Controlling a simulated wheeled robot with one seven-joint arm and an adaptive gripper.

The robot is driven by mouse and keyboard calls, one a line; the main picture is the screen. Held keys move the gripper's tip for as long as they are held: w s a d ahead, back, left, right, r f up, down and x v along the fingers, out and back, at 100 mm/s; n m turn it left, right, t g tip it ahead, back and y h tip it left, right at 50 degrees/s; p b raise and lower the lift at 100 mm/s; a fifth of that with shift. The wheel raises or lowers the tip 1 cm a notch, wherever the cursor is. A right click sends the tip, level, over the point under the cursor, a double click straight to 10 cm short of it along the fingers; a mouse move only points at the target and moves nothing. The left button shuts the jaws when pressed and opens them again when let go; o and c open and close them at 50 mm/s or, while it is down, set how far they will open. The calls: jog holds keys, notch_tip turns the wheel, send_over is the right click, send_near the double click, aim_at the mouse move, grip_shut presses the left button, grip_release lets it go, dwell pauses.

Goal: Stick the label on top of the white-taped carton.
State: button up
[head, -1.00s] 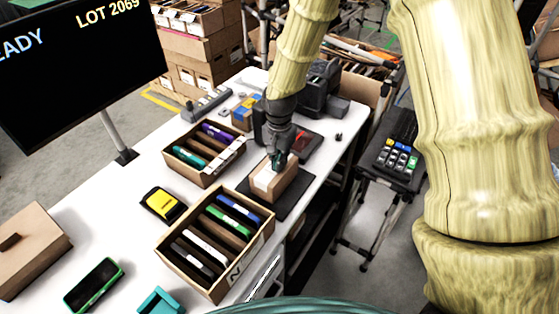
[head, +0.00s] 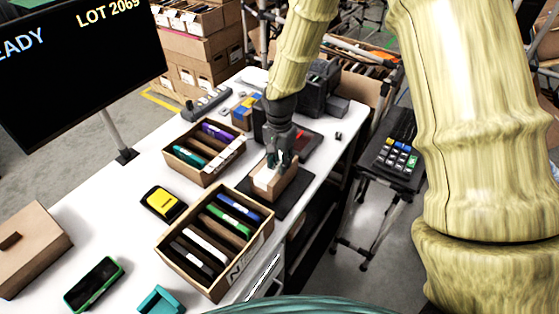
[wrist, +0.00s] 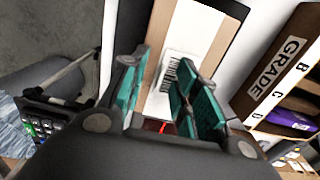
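The white-taped carton (head: 287,187) sits on a dark mat (head: 296,203) near the table's right edge. In the wrist view, white tape (wrist: 197,28) runs along the brown carton top. A white label with a barcode (wrist: 171,78) lies over the tape at the near end, between my fingers. Its near part is partly hidden by my fingers. My gripper (head: 280,161) points down right above the carton top. Its teal fingers are spread apart in the wrist view (wrist: 165,88), with nothing clamped between them.
Two open cartons with coloured items, one in front (head: 170,246) and one behind (head: 173,164), stand left of the mat. A yellow-and-black device (head: 163,203) lies on the table. A dark machine (head: 318,90) stands behind. A keypad stand (head: 390,160) is at the right.

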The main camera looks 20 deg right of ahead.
jog(key=shift+r, duration=0.1)
notch_tip(320, 180, up, 12)
notch_tip(320, 180, up, 6)
jog(key=p, duration=0.5)
send_over(280, 163)
jog(key=shift+a, duration=0.1)
dwell(0.9)
dwell(0.4)
